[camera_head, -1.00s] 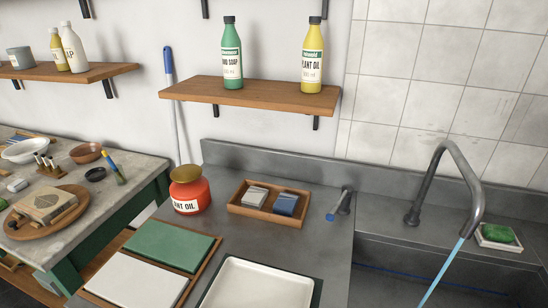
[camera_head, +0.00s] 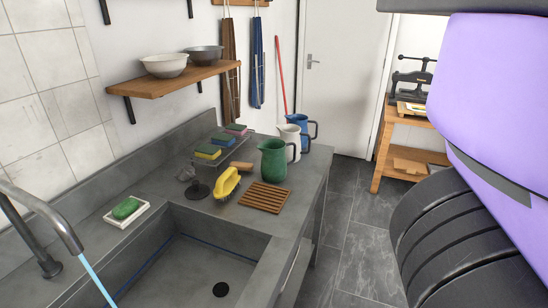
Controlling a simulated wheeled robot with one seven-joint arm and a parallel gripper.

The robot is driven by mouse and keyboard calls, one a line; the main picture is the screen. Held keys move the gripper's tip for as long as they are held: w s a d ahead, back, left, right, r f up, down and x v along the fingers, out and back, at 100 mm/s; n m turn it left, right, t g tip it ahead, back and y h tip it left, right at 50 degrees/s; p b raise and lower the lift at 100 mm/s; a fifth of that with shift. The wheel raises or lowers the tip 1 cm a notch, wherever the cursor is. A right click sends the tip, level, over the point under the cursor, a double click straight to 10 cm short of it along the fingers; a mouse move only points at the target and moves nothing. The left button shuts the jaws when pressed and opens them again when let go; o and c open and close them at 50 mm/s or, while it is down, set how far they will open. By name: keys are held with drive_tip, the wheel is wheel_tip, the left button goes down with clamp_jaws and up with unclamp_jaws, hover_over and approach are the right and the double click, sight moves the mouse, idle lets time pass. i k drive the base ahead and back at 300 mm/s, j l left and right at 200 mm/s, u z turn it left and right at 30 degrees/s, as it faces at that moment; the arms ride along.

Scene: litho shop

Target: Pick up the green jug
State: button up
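The green jug (camera_head: 273,161) stands upright on the grey counter to the right of the sink. Its handle points to the right. A white jug (camera_head: 290,141) stands just behind it and is partly hidden by it. A blue jug (camera_head: 299,125) stands farther back. My gripper is not in view. A large purple and black part of my own arm fills the right side of the picture.
A wooden slatted rack (camera_head: 266,197) lies in front of the green jug. A yellow brush (camera_head: 226,184) and a tray of sponges (camera_head: 221,152) are to its left. The sink (camera_head: 190,260) is nearer. Floor (camera_head: 350,230) is clear right of the counter.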

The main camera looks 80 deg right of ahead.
sight(274, 164)
drive_tip(key=z, duration=1.6)
